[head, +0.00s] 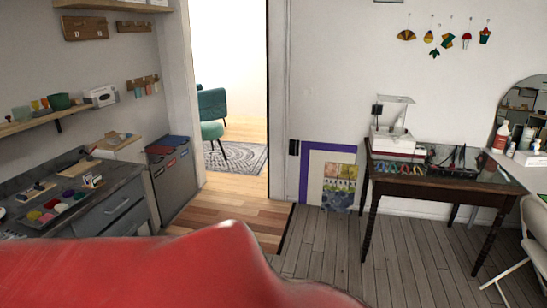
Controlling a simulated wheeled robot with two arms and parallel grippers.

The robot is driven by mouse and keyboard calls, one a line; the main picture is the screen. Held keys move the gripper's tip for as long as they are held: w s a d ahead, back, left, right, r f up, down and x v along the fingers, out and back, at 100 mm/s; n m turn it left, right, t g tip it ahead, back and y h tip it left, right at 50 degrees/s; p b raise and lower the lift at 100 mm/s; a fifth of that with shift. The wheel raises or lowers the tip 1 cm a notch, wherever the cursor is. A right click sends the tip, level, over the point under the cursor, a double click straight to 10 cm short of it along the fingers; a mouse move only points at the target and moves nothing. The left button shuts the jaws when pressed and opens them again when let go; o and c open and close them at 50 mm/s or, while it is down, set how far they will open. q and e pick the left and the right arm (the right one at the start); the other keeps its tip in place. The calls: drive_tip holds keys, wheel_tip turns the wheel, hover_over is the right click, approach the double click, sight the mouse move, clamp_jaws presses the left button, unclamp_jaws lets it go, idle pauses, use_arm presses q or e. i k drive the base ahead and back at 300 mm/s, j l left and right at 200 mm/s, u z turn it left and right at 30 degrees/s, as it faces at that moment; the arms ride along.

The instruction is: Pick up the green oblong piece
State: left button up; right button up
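I cannot make out a green oblong piece for certain in the head view. Small coloured stained-glass-like ornaments (447,40) hang on the far wall, some partly green, but they are too small to tell their exact shape. Neither my left nor my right gripper shows. A large smooth red surface fills the lower left close to the camera and hides what lies behind it; I cannot tell what it is.
A grey counter (118,187) with small coloured dishes stands left, below a shelf (22,127). An open doorway (228,60) is ahead. A dark wooden table (425,174) with a lamp stands right, near a white chair (535,225). Grey floor (335,250) before it is clear.

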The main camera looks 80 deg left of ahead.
sight(93, 180)
drive_tip(key=u, duration=3.95)
